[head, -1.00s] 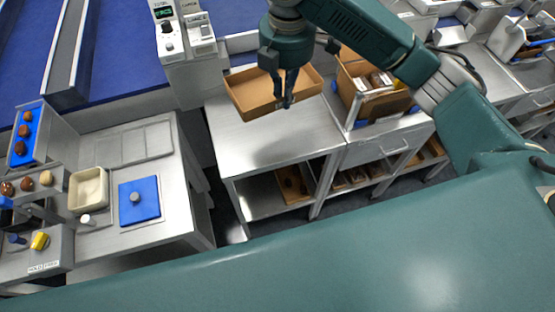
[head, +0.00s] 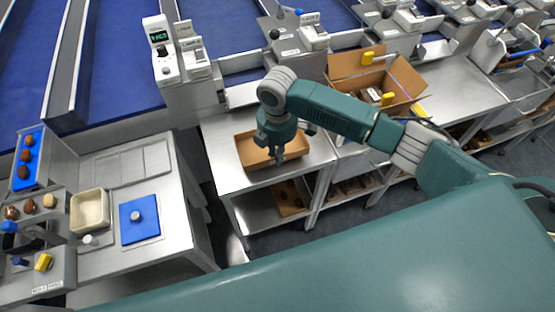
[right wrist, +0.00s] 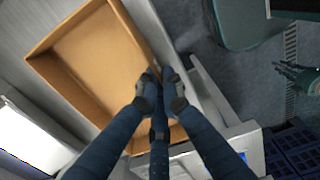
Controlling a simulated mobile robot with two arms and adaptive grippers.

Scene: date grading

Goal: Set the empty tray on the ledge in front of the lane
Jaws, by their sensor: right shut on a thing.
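The empty tray (head: 247,153) is a shallow brown box with low walls, above the steel table in the head view. My right gripper (head: 278,160) is shut on its near wall. The right wrist view shows the fingers (right wrist: 160,92) on the rim of the tray (right wrist: 95,60), whose visible floor is bare. I cannot tell whether the tray touches the steel. A narrow steel ledge (head: 242,95) runs behind the table, in front of the blue lane (head: 235,55). A dark teal, fingered part, probably my left gripper (right wrist: 300,76), shows at the wrist view's right edge; its opening is unclear.
A control box (head: 165,62) with a green display stands left of the ledge. An open carton (head: 405,75) with goods stands right of the table (head: 225,172). The left bench holds a cream dish (head: 76,226) and a blue pad (head: 129,229). Bare steel surrounds the tray.

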